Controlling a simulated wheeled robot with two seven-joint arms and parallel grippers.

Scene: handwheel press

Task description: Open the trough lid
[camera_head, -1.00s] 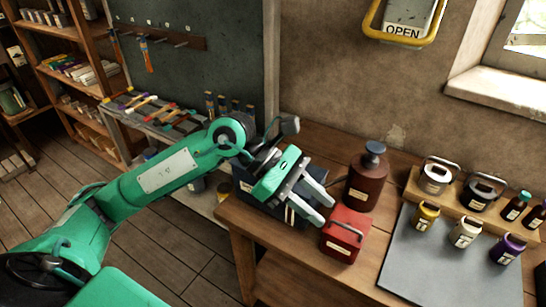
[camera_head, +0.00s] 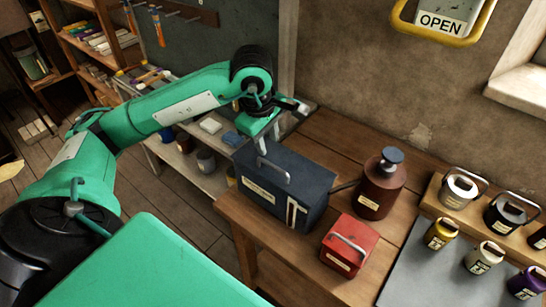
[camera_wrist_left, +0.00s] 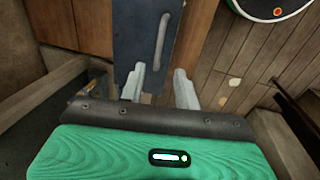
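A dark blue box (camera_head: 310,183) with a grey bar handle (camera_head: 273,171) on its top stands at the table's left end. I take it for the trough; its label is too small to read. Its top looks shut. My left gripper (camera_head: 278,132) is at the box's back left edge, fingers pointing down, behind the handle. In the left wrist view its two fingers (camera_wrist_left: 159,72) are apart with nothing between them, and the blue box (camera_wrist_left: 136,40) with its handle (camera_wrist_left: 162,40) lies beyond the fingertips. I cannot tell whether a finger touches the box. My right gripper is not in view.
A red box (camera_head: 345,248) with a handle and a brown bottle (camera_head: 380,187) stand right of the blue box. Several jars stand farther right, by a grey mat (camera_head: 405,275). A low shelf (camera_head: 205,180) is at left. The table front (camera_head: 285,245) is clear.

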